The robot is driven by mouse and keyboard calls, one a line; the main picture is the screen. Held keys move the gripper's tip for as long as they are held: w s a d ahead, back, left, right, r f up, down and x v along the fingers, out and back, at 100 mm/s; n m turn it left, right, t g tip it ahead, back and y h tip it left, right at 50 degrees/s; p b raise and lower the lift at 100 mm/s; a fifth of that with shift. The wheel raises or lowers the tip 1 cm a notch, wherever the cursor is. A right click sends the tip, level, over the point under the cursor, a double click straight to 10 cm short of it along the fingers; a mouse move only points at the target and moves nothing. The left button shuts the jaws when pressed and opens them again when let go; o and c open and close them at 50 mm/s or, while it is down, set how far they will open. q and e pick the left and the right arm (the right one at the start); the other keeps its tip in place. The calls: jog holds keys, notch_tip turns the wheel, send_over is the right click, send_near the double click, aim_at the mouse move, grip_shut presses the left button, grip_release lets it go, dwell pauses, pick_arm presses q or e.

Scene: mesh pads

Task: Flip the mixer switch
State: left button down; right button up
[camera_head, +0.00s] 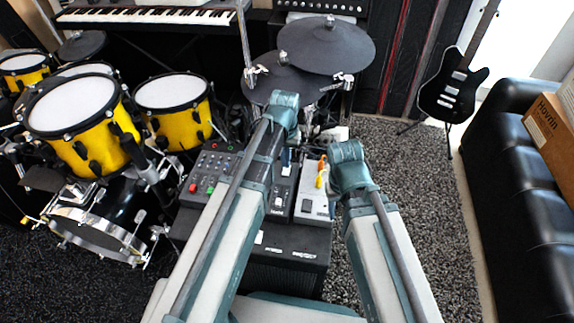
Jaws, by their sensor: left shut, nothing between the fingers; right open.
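Several control boxes sit side by side on a black cabinet (290,241). A black mixer-like box (208,176) with red, green and grey buttons is at the left, partly covered by my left arm. A black box (279,198) with a small white switch-like part (278,203) is in the middle. A grey box (314,205) is at the right, with yellow and orange parts at its far end. Which way any switch is set is too small to tell. My arms reach in above the boxes from below. I cannot make out the fingers of either gripper.
Yellow drums (173,109) stand at the left, and black cymbal pads (326,45) beyond the boxes. A keyboard (150,16) is at the back. A black guitar (453,88) and a black sofa (520,160) are at the right. Grey carpet (430,200) is clear between.

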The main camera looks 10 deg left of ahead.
pick_arm(q)
notch_tip(320, 180, up, 4)
jog(key=p, duration=0.3)
jog(key=shift+f, duration=0.2)
notch_tip(320, 180, up, 25)
jog(key=m+y+p, duration=0.1)
jog(key=m+p, duration=0.3)
jog(key=p, duration=2.1)
send_over(286, 173)
jog(key=s+d, duration=0.3)
jog(key=s, duration=0.4)
jog(key=s+d, duration=0.3)
jog(key=s, duration=0.5)
jog(key=shift+w+a+r, duration=0.15)
jog(key=shift+a, duration=0.05)
